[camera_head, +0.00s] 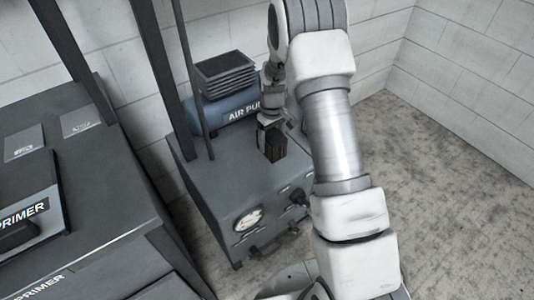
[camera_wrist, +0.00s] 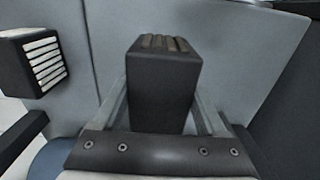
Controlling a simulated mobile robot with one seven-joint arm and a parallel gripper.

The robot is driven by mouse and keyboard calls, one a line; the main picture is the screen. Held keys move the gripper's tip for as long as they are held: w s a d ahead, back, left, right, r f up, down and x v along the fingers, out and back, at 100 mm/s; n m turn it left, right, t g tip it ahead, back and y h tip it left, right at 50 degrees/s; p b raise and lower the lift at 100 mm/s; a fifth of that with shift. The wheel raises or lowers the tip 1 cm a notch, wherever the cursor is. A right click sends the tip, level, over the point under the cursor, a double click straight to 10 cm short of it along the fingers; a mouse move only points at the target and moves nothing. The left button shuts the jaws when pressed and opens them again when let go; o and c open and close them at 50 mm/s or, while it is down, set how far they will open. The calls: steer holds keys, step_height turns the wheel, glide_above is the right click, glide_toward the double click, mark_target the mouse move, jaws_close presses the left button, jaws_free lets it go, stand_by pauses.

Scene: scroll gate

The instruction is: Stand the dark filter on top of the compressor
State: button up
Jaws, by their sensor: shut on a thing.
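The dark filter (camera_head: 272,146) is a small upright black block with a ribbed top, held between the fingers of my gripper (camera_head: 269,116). In the wrist view the filter (camera_wrist: 164,90) fills the space between the two fingers. The compressor (camera_head: 215,185) is a grey cabinet with a round gauge on its front and a blue tank labelled "AIR PU…" at its back. The filter is over the right part of the cabinet's flat top. I cannot tell whether its base touches that top.
A dark finned block (camera_head: 225,74) sits above the blue tank (camera_head: 222,108), behind my gripper. A dark upright post (camera_head: 182,75) rises at the cabinet's left. A grey bench (camera_head: 115,190) with "PRIMER" labels stands left. The cabinet's front-left top is clear.

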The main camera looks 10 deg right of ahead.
mark_target(267, 151)
steer(key=shift+w+a+f, duration=0.3)
steer(key=shift+a+f, duration=0.2)
steer(key=shift+a, duration=0.25)
steer(key=shift+f+b, duration=0.8)
steer(key=shift+f, duration=1.15)
